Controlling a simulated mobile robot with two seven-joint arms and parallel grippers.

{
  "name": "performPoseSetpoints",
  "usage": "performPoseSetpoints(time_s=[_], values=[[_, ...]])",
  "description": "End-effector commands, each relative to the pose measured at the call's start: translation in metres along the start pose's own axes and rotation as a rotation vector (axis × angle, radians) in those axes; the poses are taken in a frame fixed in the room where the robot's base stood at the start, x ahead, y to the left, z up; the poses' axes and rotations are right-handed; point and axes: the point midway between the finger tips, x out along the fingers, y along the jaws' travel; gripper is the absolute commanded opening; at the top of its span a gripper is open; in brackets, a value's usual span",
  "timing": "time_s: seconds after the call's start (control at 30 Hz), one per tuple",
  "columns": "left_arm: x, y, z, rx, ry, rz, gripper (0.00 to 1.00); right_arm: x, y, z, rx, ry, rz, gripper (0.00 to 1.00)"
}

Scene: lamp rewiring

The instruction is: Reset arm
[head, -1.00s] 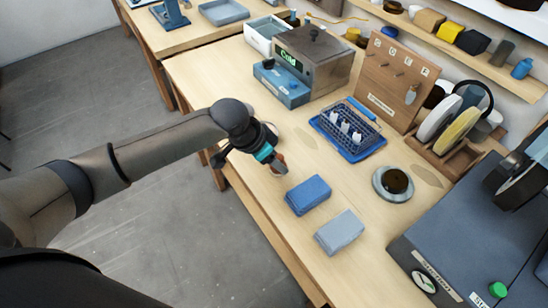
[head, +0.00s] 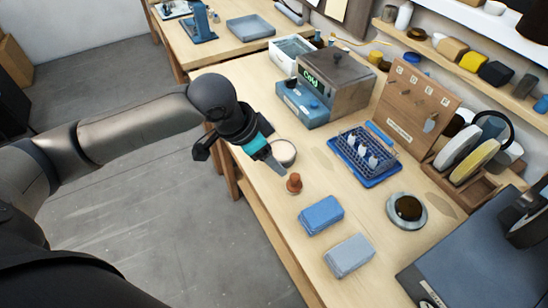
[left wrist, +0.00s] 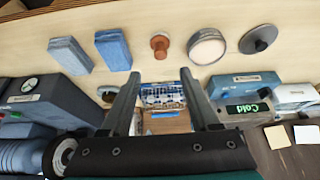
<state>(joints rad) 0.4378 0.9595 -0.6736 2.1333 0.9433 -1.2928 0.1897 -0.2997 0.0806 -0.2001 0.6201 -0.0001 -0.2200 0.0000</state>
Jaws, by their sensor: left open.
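My left arm comes in from the left in the head view. My left gripper (head: 274,166) is open and empty, above the near edge of the workbench. A small orange-brown knob-shaped piece (head: 294,184) stands on the bench just beyond its fingertips, apart from them. A round pale-topped dish (head: 283,153) is partly hidden behind the gripper. In the left wrist view, the two fingers of the open gripper (left wrist: 160,76) have nothing between them. The orange-brown piece (left wrist: 160,46) and the dish (left wrist: 207,46) lie clear of the fingers there. My right gripper is not in view.
A blue block (head: 321,215) and a grey-blue block (head: 349,256) lie on the bench. Behind are a blue rack (head: 366,155), a round dark-centred dish (head: 407,209), a box marked Cold (head: 337,82) and a wooden pegboard (head: 418,98). Bare bench lies between them.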

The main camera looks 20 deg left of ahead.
Motion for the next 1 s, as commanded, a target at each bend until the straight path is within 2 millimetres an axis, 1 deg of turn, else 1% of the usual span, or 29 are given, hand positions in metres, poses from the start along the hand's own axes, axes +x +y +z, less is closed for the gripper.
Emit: performPoseSetpoints(time_s=[0.33,0.47,0.57,0.63,0.7,0.77,0.8,0.87,0.97,1.0], values=[[0.0,0.0,0.0,0.0,0.0,0.0,0.62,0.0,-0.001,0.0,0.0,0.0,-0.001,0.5],[0.005,0.008,0.001,0.007,0.005,0.008,0.62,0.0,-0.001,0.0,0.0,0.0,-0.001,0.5],[0.014,0.027,0.003,0.019,0.019,0.023,0.62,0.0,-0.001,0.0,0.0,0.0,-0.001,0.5],[0.022,0.044,0.005,0.022,0.034,0.031,0.62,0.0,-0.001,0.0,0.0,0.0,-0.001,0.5],[0.028,0.062,0.01,0.016,0.049,0.033,0.62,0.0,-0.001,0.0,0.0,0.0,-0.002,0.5],[0.032,0.073,0.014,-0.001,0.062,0.028,0.62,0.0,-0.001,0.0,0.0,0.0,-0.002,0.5],[0.034,0.081,0.018,-0.016,0.067,0.024,0.62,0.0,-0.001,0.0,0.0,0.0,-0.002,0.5],[0.036,0.089,0.025,-0.047,0.072,0.012,0.62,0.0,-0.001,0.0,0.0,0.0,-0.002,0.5],[0.037,0.1,0.041,-0.112,0.066,-0.017,0.62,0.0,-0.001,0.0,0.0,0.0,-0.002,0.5],[0.038,0.102,0.05,-0.144,0.059,-0.031,0.62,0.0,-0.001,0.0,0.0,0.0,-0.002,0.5]])
